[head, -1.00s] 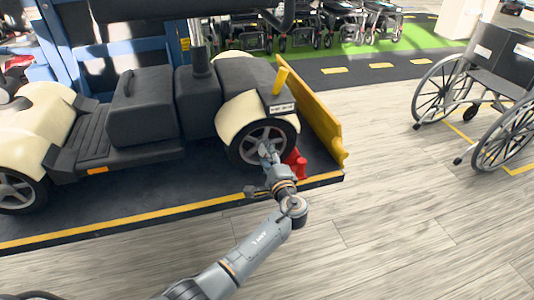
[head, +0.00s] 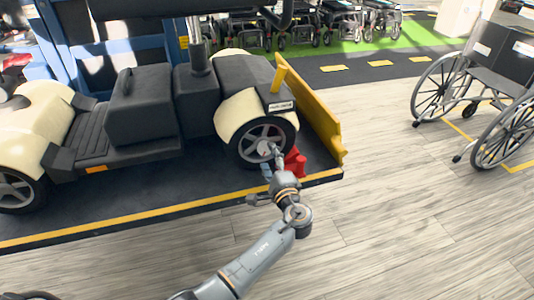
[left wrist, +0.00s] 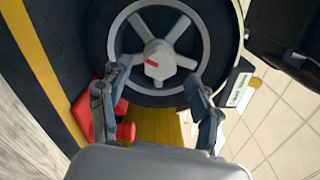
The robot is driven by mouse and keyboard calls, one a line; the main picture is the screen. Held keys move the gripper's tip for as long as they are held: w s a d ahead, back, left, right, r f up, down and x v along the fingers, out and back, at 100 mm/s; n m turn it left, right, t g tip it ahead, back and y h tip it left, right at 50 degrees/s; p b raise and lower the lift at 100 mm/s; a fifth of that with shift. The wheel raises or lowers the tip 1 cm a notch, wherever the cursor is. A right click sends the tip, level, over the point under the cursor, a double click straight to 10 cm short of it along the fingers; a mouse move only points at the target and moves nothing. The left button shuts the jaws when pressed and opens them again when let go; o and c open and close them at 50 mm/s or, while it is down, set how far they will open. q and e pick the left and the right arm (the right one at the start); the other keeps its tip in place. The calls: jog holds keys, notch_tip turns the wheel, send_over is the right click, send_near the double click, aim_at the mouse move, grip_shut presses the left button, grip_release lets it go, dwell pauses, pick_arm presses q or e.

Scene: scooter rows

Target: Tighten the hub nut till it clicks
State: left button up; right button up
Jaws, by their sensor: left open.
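The hub nut (left wrist: 158,66) is a grey hexagonal piece with a red mark, at the centre of the scooter's spoked wheel (left wrist: 178,22). In the head view the same wheel (head: 250,157) is the one at the right end of the cream and black scooter, and the nut is too small to make out clearly. My left gripper (head: 272,159) is in front of this wheel. In the left wrist view its two fingers (left wrist: 160,74) are spread, one on either side below the nut, with nothing between them. My right gripper is not in view.
A red wedge (head: 295,164) stands beside the wheel, close to my left gripper. A yellow panel (head: 308,108) edges the dark platform (head: 150,195). A wheelchair (head: 490,95) is at the right. The wooden floor in front is clear.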

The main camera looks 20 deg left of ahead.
pick_arm(q)
jog(key=v, duration=0.8)
jog(key=shift+s+d, duration=0.3)
